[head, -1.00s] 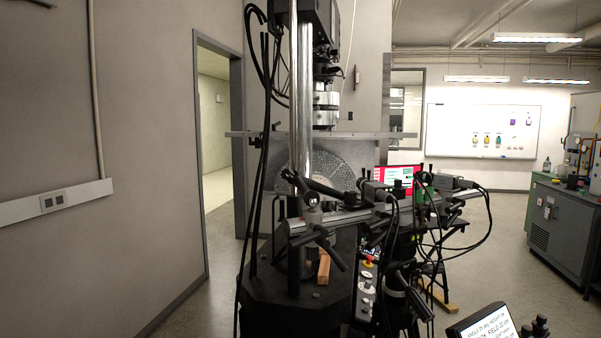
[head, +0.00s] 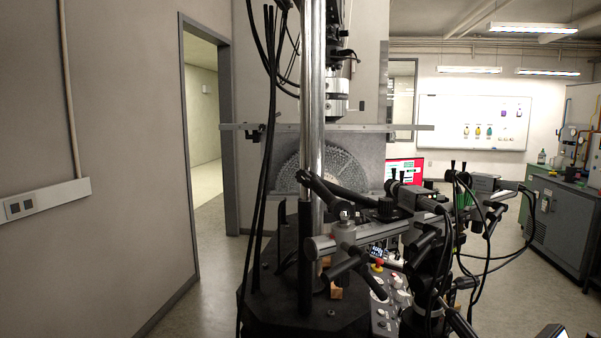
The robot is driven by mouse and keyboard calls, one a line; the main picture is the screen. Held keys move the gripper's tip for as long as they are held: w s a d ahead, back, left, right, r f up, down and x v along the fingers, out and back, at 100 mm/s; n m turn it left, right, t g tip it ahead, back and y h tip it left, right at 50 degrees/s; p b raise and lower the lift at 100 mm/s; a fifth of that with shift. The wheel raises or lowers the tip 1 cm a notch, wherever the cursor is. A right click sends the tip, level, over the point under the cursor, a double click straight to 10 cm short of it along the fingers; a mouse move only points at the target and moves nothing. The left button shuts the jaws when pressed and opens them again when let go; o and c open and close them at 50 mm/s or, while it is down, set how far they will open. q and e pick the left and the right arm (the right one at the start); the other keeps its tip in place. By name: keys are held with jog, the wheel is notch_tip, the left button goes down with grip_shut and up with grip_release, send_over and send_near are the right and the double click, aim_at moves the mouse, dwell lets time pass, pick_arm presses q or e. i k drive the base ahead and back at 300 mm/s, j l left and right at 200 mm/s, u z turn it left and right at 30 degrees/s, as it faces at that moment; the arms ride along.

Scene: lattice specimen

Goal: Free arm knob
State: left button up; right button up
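A black jointed arm (head: 345,192) is fixed at the steel column (head: 312,100) of the test machine. A dark round knob-like part (head: 388,209) shows at its right end, near the cameras. A grey clamp (head: 345,235) with black lever handles sits on a horizontal rail (head: 385,230) below it. I cannot tell for certain which part is the arm knob. Neither of my grippers shows in the head view.
A black machine base (head: 300,315) stands in front, with a control panel (head: 390,288) at its right. Cameras (head: 412,198) and hanging cables crowd the right side. A long horizontal bar (head: 385,128) crosses behind. Open floor (head: 205,310) lies at the left.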

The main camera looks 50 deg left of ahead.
aim_at(303, 177)
jog(key=j, duration=0.9)
jog(key=i+j+u, duration=0.1)
jog(key=j, duration=1.4)
jog(key=k+j, duration=0.1)
jog(key=j, duration=0.45)
jog(key=j+z, duration=0.1)
jog(key=j, duration=0.5)
jog(key=j+z, duration=0.15)
jog(key=j, duration=0.3)
jog(key=k+j+z, duration=0.15)
jog(key=j, duration=0.25)
jog(key=j+z, duration=0.45)
jog(key=j, duration=0.4)
jog(key=k, duration=0.05)
